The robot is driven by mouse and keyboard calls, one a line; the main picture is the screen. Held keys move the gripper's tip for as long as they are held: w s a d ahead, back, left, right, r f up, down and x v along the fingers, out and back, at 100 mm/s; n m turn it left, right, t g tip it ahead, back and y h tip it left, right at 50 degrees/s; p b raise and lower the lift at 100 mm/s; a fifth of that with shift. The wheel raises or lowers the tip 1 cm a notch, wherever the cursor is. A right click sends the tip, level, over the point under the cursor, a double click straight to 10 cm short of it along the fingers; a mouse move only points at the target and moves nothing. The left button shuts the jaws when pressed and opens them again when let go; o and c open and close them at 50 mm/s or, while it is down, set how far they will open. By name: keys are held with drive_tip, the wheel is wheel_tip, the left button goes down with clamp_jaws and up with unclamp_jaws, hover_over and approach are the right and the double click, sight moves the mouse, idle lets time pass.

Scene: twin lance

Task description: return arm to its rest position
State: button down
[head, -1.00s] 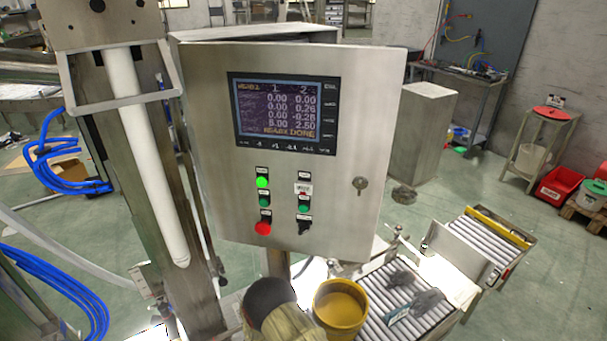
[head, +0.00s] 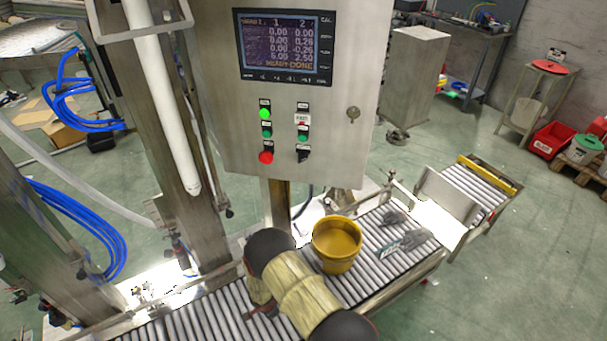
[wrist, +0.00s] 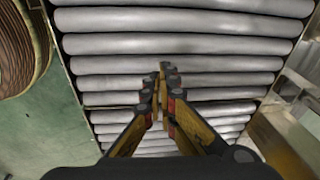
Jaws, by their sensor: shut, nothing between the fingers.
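My gripper (wrist: 165,95) is shut in the wrist view, its fingertips together with nothing between them. It points at the grey conveyor rollers (wrist: 180,55) and appears clear of them. In the head view my arm, tan with dark joints, reaches over the roller conveyor (head: 215,310) at the bottom middle. The fingers are mostly hidden there by the arm.
A yellow bucket (head: 337,245) stands on the rollers close beside my arm. Dark lumps (head: 405,230) lie to its right. A control cabinet (head: 225,130) with a lit screen (head: 285,47) stands behind. Blue hoses (head: 75,215) hang at left.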

drive_tip(key=s+a+r+n+y, duration=0.1)
drive_tip(key=s+a+r+n, duration=0.1)
drive_tip(key=a, duration=0.1)
drive_tip(key=shift+s+r+g+y, duration=0.15)
drive_tip(key=shift+g+y, duration=0.15)
drive_tip(key=shift+y, duration=0.1)
drive_tip(key=s+r+n+g+y, duration=0.2)
drive_tip(key=s+r+n, duration=0.1)
drive_tip(key=r, duration=1.2)
drive_tip(key=s+r+n+g+y, duration=0.1)
drive_tip(key=s+r+n, duration=0.25)
drive_tip(key=r, duration=1.15)
drive_tip(key=s+d+r+t+h, duration=0.1)
drive_tip(key=s+d+r, duration=0.4)
drive_tip(key=d+r, duration=0.6)
drive_tip(key=s+d+r+n+t+h, duration=0.1)
drive_tip(key=s+d+r+t, duration=0.2)
drive_tip(key=d+r, duration=0.9)
drive_tip(key=s+d+r+n+t+h, duration=0.1)
drive_tip(key=s+d+r+t+h, duration=0.1)
drive_tip(key=s+d+r, duration=0.5)
drive_tip(key=d+r+t, duration=0.1)
drive_tip(key=d+r, duration=0.3)
drive_tip(key=r, duration=0.3)
drive_tip(key=shift+d, duration=0.2)
